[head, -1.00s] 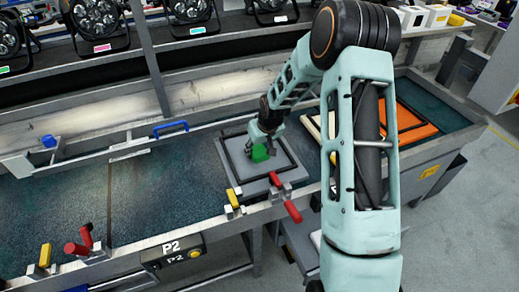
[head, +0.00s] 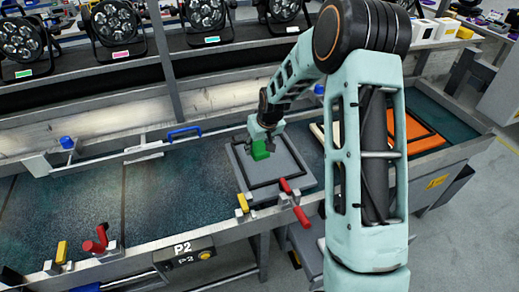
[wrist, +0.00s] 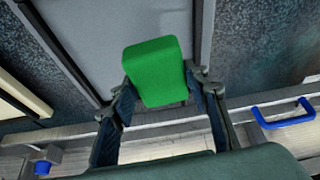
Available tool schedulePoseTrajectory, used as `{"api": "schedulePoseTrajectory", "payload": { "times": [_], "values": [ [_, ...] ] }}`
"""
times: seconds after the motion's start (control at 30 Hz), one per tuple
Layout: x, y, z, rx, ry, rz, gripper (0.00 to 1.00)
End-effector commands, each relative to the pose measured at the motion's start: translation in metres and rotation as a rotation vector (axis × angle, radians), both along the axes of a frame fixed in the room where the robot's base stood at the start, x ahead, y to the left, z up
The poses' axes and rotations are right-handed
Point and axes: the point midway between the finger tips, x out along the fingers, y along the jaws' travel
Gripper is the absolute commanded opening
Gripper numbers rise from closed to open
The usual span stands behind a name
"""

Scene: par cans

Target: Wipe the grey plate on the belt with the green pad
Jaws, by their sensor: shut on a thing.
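The grey plate (head: 290,167) lies on the dark green belt, with a black outline around its face. It also fills the upper middle of the wrist view (wrist: 95,30). The green pad (head: 260,151) is over the plate's back part, near its far edge. In the wrist view the pad (wrist: 158,70) sits between both fingers. My gripper (head: 263,146) is shut on the pad and points down from above. In the wrist view its fingers (wrist: 164,84) grip the pad's two sides. The pad's underside is hidden, so I cannot tell whether it touches the plate.
Red-handled clamps (head: 295,203) and a yellow-tipped stop (head: 243,203) stand at the plate's front edge. A blue handle (head: 184,132) is on the back rail. An orange panel (head: 415,132) lies to the right, behind my arm. The belt (head: 165,190) left of the plate is clear.

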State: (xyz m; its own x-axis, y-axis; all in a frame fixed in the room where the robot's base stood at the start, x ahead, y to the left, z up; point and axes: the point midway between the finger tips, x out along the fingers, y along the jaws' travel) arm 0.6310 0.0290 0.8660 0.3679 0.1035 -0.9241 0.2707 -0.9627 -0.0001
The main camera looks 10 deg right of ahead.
Motion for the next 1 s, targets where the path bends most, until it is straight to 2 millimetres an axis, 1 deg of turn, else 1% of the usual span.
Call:
{"api": "schedulePoseTrajectory", "payload": {
  "times": [0.03,0.1,0.23,0.83,0.93,1.0],
  "values": [
    [0.001,0.001,0.008,0.0,-0.001,0.0,0.23],
    [0.001,0.002,0.014,0.0,-0.002,0.0,0.23],
    [0.002,0.004,0.023,0.0,-0.002,0.0,0.23],
    [0.001,0.005,0.024,0.0,-0.001,0.0,0.23],
    [-0.005,0.004,0.026,-0.003,0.0,-0.007,0.23],
    [-0.015,0.002,0.03,-0.006,0.0,-0.021,0.23]
  ]
}}
